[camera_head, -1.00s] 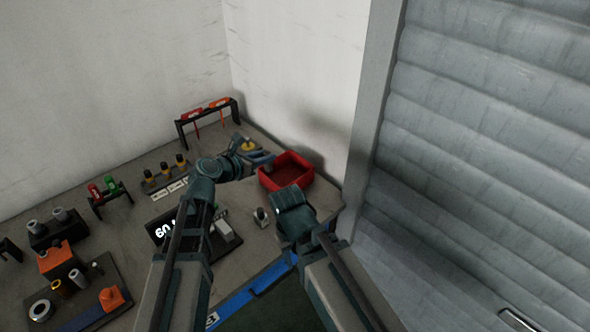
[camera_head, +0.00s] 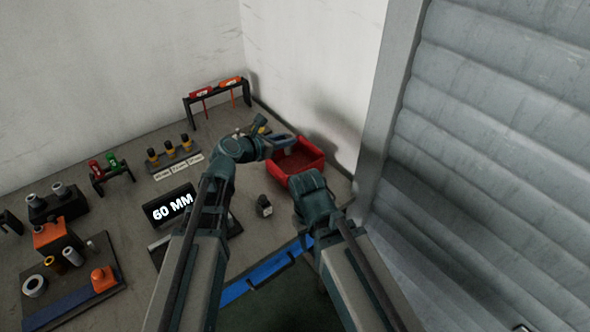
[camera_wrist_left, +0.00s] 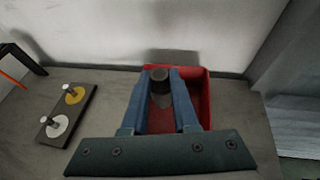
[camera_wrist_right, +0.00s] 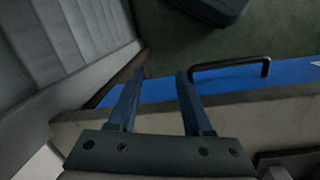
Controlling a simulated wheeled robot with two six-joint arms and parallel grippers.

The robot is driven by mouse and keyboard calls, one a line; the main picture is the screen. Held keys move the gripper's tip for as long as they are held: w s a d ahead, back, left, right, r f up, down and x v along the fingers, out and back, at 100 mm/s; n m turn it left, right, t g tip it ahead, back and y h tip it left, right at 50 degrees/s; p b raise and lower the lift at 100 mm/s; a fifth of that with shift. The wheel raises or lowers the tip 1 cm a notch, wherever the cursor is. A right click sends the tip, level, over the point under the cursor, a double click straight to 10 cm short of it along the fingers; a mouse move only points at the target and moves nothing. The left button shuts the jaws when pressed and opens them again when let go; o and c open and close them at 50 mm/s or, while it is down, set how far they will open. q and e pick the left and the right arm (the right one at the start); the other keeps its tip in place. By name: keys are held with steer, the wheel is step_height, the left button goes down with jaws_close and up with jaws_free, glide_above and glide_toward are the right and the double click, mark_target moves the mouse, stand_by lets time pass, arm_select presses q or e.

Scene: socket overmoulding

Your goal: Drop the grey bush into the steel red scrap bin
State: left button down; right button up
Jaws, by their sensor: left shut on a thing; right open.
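My left gripper (camera_wrist_left: 160,90) is shut on the grey bush (camera_wrist_left: 160,75), a dark grey cylinder between its fingertips in the left wrist view. The red scrap bin (camera_wrist_left: 207,92) lies below and behind the fingers there, and the held bush appears over it. In the head view the left gripper (camera_head: 281,142) reaches over the left rim of the bin (camera_head: 312,163); the bush cannot be made out there. My right gripper (camera_wrist_right: 160,75) is open and empty in the right wrist view, near the blue table edge.
A small grey part (camera_head: 264,206) stands on the table in front of the bin. A display reading 60 MM (camera_head: 172,206) stands to its left. A tool rack (camera_head: 217,92) is at the back. A wall is close behind the bin.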

arm_select(q)
steer(key=shift+f+b, duration=0.95)
steer(key=shift+f, duration=0.45)
arm_select(e)
step_height(320, 180, down, 3)
steer(key=shift+r, duration=0.15)
arm_select(q)
steer(key=c, duration=0.6)
jaws_free()
